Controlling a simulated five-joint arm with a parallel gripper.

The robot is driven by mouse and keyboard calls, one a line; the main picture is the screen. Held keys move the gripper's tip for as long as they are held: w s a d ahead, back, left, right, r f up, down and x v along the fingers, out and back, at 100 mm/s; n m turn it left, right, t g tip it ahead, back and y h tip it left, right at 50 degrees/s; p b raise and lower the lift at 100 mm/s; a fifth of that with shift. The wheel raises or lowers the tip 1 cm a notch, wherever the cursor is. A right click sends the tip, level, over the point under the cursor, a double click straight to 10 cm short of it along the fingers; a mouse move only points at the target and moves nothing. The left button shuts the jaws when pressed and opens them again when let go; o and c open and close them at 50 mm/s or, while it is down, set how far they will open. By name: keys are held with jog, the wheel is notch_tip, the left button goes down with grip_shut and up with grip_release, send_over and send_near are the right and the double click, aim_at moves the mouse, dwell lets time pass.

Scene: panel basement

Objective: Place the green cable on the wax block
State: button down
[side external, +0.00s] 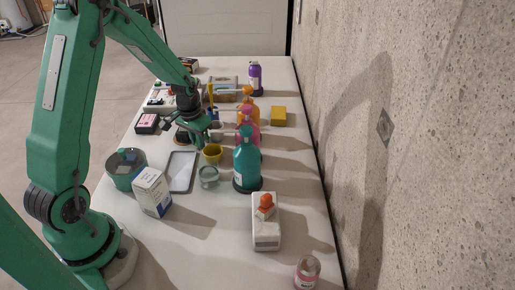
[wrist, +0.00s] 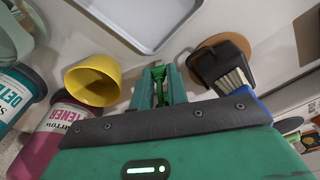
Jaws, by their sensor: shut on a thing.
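My gripper (side external: 203,136) hangs over the middle of the table, behind the yellow cup, in the side external view. In the wrist view my gripper (wrist: 158,82) is shut on a small bright green piece (wrist: 158,73), which looks like the green cable. Most of it is hidden between the fingers. A yellow block (side external: 278,116), which looks like the wax block, lies flat on the table near the right edge, to the right of my gripper and beyond the bottles. It does not show in the wrist view. Its top looks bare.
The yellow cup (side external: 212,153) and grey tray (side external: 181,172) are close to my gripper. Teal (side external: 247,163), pink (side external: 250,135) and orange bottles stand between my gripper and the right side.

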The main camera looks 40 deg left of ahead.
jog(key=shift+r, duration=0.1)
notch_tip(320, 180, up, 18)
dwell(0.6)
dwell(0.6)
notch_tip(320, 180, up, 5)
jog(key=w+d, duration=0.9)
jog(key=w, duration=0.3)
jog(key=w+d, duration=0.9)
jog(key=w, duration=0.3)
jog(key=shift+f, duration=4.35)
jog(key=shift+m, duration=0.4)
jog(key=w+a+f, duration=0.1)
jog(key=a+f, duration=0.1)
jog(key=a, duration=0.1)
jog(key=w+a+f, duration=0.2)
jog(key=a, duration=0.2)
jog(key=w+a+f, duration=0.1)
jog(key=a+f, duration=0.2)
jog(key=shift+w+a, duration=0.2)
jog(key=shift+a, duration=0.15)
